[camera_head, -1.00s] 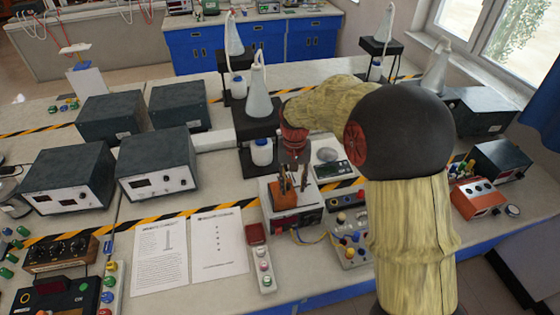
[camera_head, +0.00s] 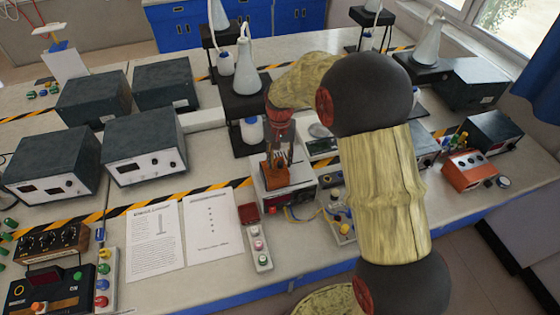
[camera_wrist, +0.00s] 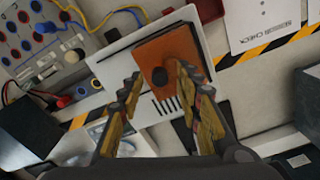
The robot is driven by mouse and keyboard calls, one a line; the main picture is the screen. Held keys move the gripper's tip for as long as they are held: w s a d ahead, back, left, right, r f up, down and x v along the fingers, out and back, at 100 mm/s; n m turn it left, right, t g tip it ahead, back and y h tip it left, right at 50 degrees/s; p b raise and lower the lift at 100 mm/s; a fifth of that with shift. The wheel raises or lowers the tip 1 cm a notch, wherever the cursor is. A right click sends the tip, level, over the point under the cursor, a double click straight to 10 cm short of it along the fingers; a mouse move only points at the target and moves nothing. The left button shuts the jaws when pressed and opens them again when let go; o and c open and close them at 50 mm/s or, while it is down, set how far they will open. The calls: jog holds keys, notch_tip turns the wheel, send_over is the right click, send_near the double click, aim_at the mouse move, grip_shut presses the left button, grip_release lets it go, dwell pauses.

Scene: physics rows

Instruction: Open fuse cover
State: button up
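An orange-brown block (camera_wrist: 158,50) with a dark round knob lies on top of a white device box (camera_wrist: 118,60); it looks like the fuse cover, though no label shows. In the head view the block (camera_head: 275,176) sits on the white box (camera_head: 262,200) with red and black sockets on its front. My gripper (camera_wrist: 158,74) is open, pointing down, with one finger on each side of the block's near part. I cannot tell whether the fingers touch it. The cover looks closed in the wrist view, but its hinge is not clear.
A panel with colored sockets and wires (camera_wrist: 45,45) stands beside the white box. A red-topped button strip (camera_head: 256,240) and paper sheets (camera_head: 155,240) lie to the left. A bottle and flask stand (camera_head: 246,105) is close behind my gripper.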

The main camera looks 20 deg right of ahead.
jog(key=shift+f, duration=0.25)
jog(key=shift+c, duration=0.6)
jog(key=c, duration=0.7)
grip_shut()
